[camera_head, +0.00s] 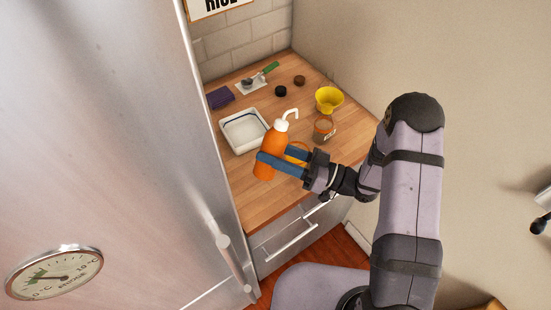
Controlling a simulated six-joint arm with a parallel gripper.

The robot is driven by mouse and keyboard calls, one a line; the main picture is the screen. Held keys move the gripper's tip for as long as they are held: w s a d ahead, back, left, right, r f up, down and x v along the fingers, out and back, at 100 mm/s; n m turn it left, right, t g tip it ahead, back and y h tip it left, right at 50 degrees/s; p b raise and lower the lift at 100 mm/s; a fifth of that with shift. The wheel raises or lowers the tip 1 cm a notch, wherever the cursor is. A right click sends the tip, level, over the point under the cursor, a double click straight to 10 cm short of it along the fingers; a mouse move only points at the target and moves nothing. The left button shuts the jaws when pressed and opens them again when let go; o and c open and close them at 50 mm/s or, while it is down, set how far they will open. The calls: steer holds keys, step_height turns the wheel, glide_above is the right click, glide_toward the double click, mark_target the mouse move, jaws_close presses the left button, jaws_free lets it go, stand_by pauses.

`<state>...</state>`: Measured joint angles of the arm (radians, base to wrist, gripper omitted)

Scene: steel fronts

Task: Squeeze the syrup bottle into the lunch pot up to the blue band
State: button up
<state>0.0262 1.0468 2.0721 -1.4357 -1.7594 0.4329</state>
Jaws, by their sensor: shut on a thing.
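The orange syrup bottle (273,140) has a white cap and a bent white spout pointing to the right. My gripper (276,154) comes from the right, with its blue fingers shut around the bottle's body. The bottle is about upright; I cannot tell whether its base touches the counter. A white square dish with a thin blue line inside its wall (228,136), seemingly the lunch pot, sits just behind and left of the bottle. The bottle hides part of its right side. I see no syrup in it. The spout is not over the dish.
On the wooden counter (240,195), an amber jar (323,131) and a yellow cup (329,98) stand to the right. A purple cloth (220,97) and dark lids (281,91) lie farther back. A steel fridge (120,130) borders the left.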

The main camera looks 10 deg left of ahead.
steer(key=shift+w+d+r+m+t, duration=0.15)
steer(key=shift+w+m+t, duration=0.25)
steer(key=shift+w+t, duration=0.4)
steer(key=shift+f+b, duration=1.55)
steer(key=shift+f, duration=0.55)
steer(key=shift+o, duration=1.1)
steer(key=c, duration=0.4)
steer(key=shift+o, duration=0.2)
steer(key=shift+o, duration=0.7)
steer(key=shift+r, duration=0.15)
